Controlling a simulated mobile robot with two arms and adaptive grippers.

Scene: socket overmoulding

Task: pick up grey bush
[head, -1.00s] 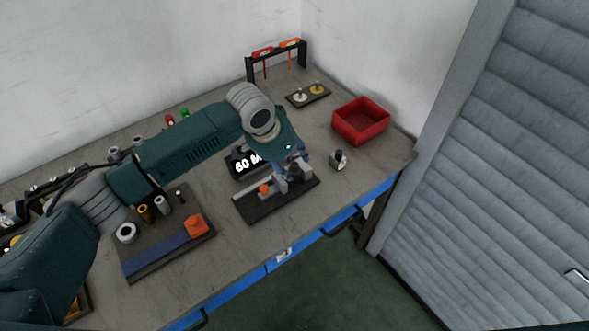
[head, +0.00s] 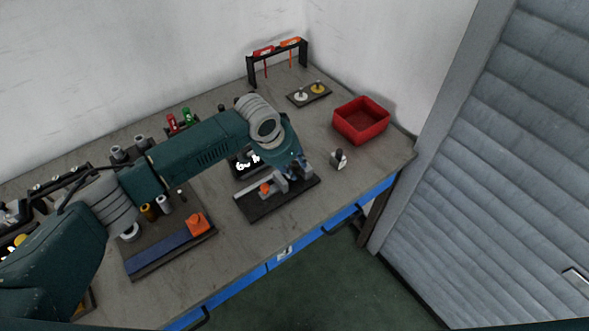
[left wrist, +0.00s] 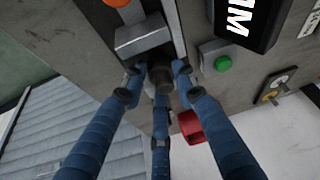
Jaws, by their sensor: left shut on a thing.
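My left gripper (head: 297,172) is over the right end of the dark clamp fixture (head: 254,211) on the bench. In the left wrist view its blue fingers (left wrist: 159,76) are closed around a dark grey round bush (left wrist: 161,78), seen end-on. The bush is beside the fixture's grey block (left wrist: 142,38). I cannot tell whether it still touches the fixture. In the head view the fingers and wrist hide most of it. My right gripper is in neither view.
An orange piece (head: 265,188) sits on the fixture. A display box (head: 243,165) stands behind it, partly hidden by my arm. A small block (head: 338,160) and a red bin (head: 361,122) are to the right. A tray with a blue strip (head: 168,245) lies left.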

